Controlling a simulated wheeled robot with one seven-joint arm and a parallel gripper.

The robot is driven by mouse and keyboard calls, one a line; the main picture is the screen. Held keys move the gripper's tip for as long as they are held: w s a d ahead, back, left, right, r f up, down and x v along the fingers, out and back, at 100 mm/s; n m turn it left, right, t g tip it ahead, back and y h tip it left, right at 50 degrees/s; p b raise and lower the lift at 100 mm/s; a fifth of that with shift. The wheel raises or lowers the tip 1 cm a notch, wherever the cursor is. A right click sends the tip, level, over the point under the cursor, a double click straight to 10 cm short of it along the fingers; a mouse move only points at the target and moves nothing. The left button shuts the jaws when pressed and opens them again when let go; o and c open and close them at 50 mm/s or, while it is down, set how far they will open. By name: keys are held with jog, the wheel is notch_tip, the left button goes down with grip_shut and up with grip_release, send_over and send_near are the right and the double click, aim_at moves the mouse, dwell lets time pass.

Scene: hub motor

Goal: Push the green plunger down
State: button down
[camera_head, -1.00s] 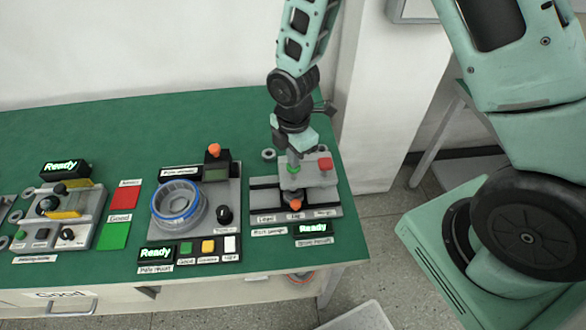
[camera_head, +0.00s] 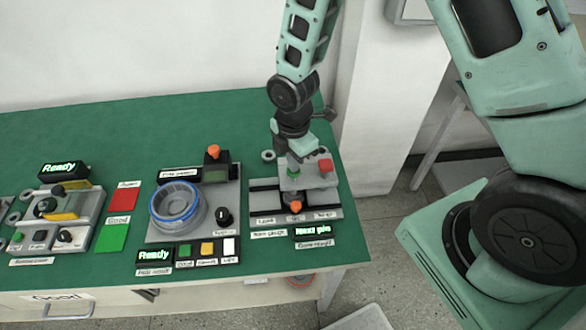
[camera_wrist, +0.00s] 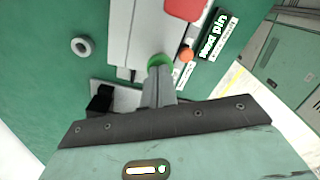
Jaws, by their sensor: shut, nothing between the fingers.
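The green plunger (camera_head: 293,173) stands on the grey fixture (camera_head: 322,181) at the right end of the green table. It also shows in the wrist view (camera_wrist: 160,61), partly covered by the fingers. My gripper (camera_head: 295,164) is shut and empty, pointing down, with its fingertips at the top of the plunger. They look to be touching it. The fixture's black display (camera_head: 319,232) reads "Next pin" in the head view; it also shows in the wrist view (camera_wrist: 212,36).
A red block (camera_head: 325,165) sits beside the plunger, and an orange knob (camera_head: 295,206) is in front of it. A grey ring (camera_head: 268,155) lies behind left. A station with a blue-rimmed round part (camera_head: 180,205) stands to the left. The table's back is clear.

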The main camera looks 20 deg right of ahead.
notch_tip(320, 180, up, 8)
jog(key=p, duration=0.6)
jog(key=shift+p, duration=0.4)
dwell(0.5)
jog(key=s+a+r+m+b, duration=0.2)
jog(key=s+r+m+b, duration=0.1)
jog(key=s, duration=0.3)
jog(key=s+a+r+m+b, duration=0.2)
jog(key=s+r+m+b, duration=0.1)
jog(key=s+m, duration=0.2)
jog(key=s+a+r+m+b, duration=0.2)
jog(key=s+r+m+b, duration=0.1)
jog(key=s, duration=0.6)
jog(key=shift+a+m+y+b, duration=0.15)
jog(key=shift+m+y+b, duration=0.15)
jog(key=shift+m+b, duration=0.4)
